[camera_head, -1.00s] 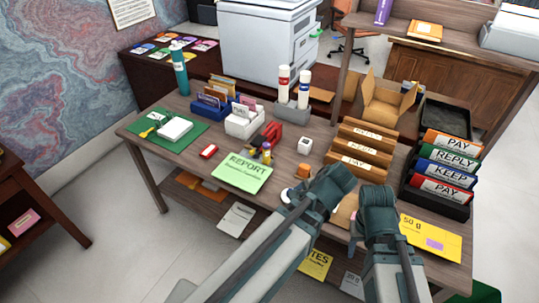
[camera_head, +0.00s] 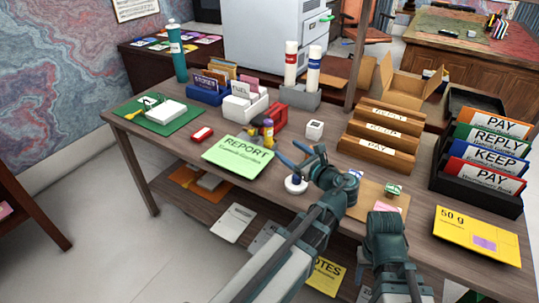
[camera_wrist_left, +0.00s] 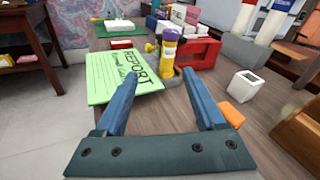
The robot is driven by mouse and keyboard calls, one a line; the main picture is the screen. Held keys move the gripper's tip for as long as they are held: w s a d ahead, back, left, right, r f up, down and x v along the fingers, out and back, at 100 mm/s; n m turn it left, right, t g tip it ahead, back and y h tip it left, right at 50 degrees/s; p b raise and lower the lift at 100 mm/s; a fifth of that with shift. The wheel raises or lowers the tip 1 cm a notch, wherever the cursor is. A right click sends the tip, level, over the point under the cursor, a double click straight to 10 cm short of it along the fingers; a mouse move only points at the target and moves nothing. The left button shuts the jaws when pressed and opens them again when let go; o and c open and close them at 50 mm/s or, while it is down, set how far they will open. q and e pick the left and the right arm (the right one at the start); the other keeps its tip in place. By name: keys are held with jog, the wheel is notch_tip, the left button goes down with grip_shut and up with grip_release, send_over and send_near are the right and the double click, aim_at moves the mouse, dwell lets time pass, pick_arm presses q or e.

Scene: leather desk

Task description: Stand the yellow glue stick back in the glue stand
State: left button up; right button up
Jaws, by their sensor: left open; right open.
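The red tool (camera_head: 280,118) is close behind the yellow stick. The green REPORT sheet (camera_head: 238,155) lies left of it. A white cube (camera_head: 314,129) and wooden sorter (camera_head: 377,147) are to the right. A white round item (camera_head: 296,186) is beneath my left gripper.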

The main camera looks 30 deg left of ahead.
aim_at(271, 131)
pick_arm(q)
jog(key=w+a, duration=0.2)
jog(key=w+a+m+b, duration=0.1)
jog(key=w+a, duration=0.1)
jog(key=a, duration=0.1)
jog(key=w+a+m+y+b, duration=0.1)
jog(key=a, duration=0.1)
jog(key=shift+w+a+f+t, duration=0.3)
jog(key=shift+w+f+t, duration=0.05)
jog(key=shift+w+t, duration=0.05)
pick_arm(e)
notch_tip(271, 131, down, 4)
jog(key=shift+r, duration=0.2)
pick_arm(q)
jog(key=x, duration=0.5)
jog(key=shift+w+f, duration=0.2)
jog(key=shift+w, duration=0.1)
jog(key=shift+d, duration=0.1)
grip_shut()
pick_arm(e)
jog(key=shift+f, duration=0.15)
